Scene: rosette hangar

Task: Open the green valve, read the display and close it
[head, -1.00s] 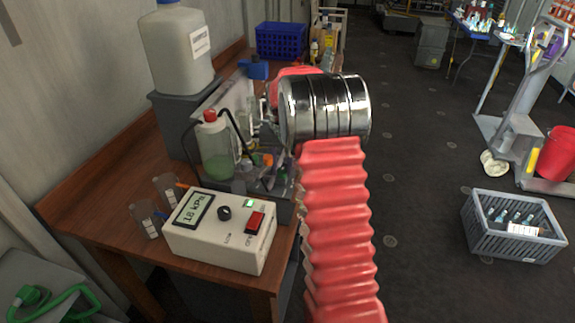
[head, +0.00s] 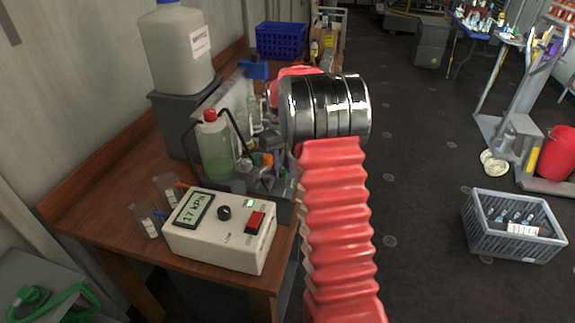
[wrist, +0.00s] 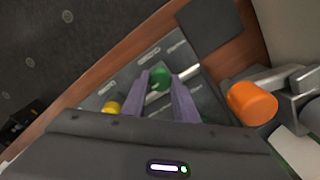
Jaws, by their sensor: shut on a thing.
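The green valve (wrist: 158,78) is a small green knob on a grey labelled panel in the wrist view. My gripper (wrist: 164,82) has its two purple fingers shut on the green valve, one on each side. The display (head: 193,211) is on a white box (head: 215,248) at the front of the wooden bench and reads 17 kPa. The box also has a black knob, a red switch and a lit green lamp.
A yellow knob (wrist: 111,108) and an orange knob (wrist: 252,103) flank my gripper in the wrist view. A grey crate (head: 513,226) stands on the floor at right.

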